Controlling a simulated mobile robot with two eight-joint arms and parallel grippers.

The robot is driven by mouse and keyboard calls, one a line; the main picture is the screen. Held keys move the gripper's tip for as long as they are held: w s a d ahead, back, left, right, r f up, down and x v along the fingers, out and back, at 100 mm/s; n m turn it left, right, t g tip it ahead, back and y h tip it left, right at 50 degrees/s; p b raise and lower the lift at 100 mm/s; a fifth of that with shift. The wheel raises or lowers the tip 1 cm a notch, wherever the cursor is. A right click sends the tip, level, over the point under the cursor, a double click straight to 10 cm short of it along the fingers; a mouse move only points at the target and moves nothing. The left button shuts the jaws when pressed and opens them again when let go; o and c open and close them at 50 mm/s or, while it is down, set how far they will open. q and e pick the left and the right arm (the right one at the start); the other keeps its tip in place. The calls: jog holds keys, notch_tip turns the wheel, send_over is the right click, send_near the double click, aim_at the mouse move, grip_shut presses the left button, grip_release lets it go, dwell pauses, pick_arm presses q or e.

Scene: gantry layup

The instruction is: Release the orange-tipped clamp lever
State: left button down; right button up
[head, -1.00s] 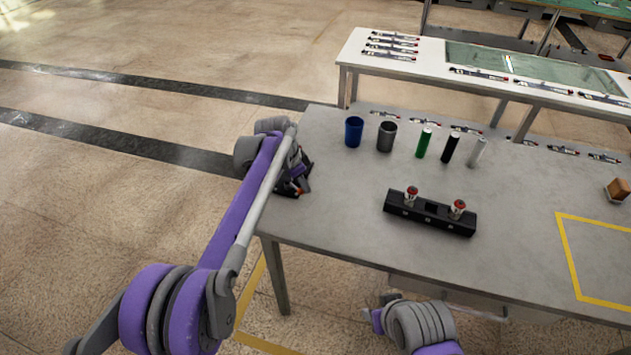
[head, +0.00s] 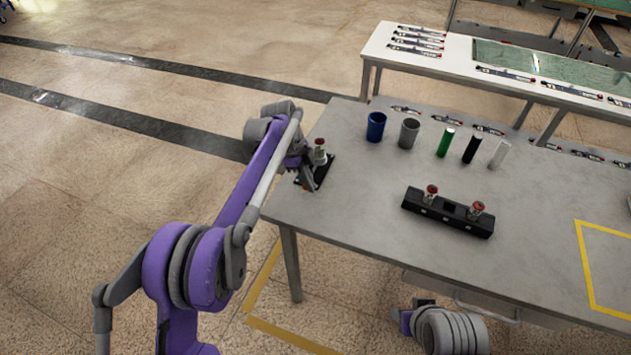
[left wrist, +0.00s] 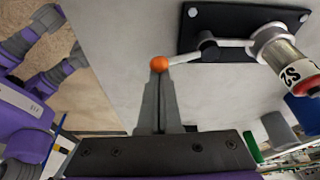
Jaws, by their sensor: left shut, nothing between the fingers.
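The clamp stands on a black base plate (head: 326,166) at the left end of the grey table, with a red-topped cylinder (head: 320,150) on it. In the left wrist view its pale lever (left wrist: 190,55) reaches left from the cylinder (left wrist: 288,60) and ends in an orange ball tip (left wrist: 159,63). My left gripper (left wrist: 160,85) is shut and empty, its fingertips right at the orange tip; whether they touch it I cannot tell. In the head view the left gripper (head: 309,180) is partly hidden beside the plate. My right gripper (head: 405,318) is low before the table; its jaws are unclear.
A black fixture (head: 448,212) with two red-topped knobs lies mid-table. A blue cup (head: 376,127), a grey cup (head: 409,133) and green, black and white cylinders stand behind. The table's front left is clear.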

pick_arm(q)
jog(key=shift+w+d+p, duration=0.25)
jog(key=shift+w+p, duration=0.25)
jog(key=shift+w, duration=0.3)
jog(key=shift+s, duration=0.1)
jog(key=d, duration=0.4)
jog(key=shift+s+f, duration=0.2)
jog(key=shift+s, duration=0.2)
jog(key=v, duration=1)
jog(key=shift+a+f, duration=0.1)
jog(key=shift+a, duration=0.05)
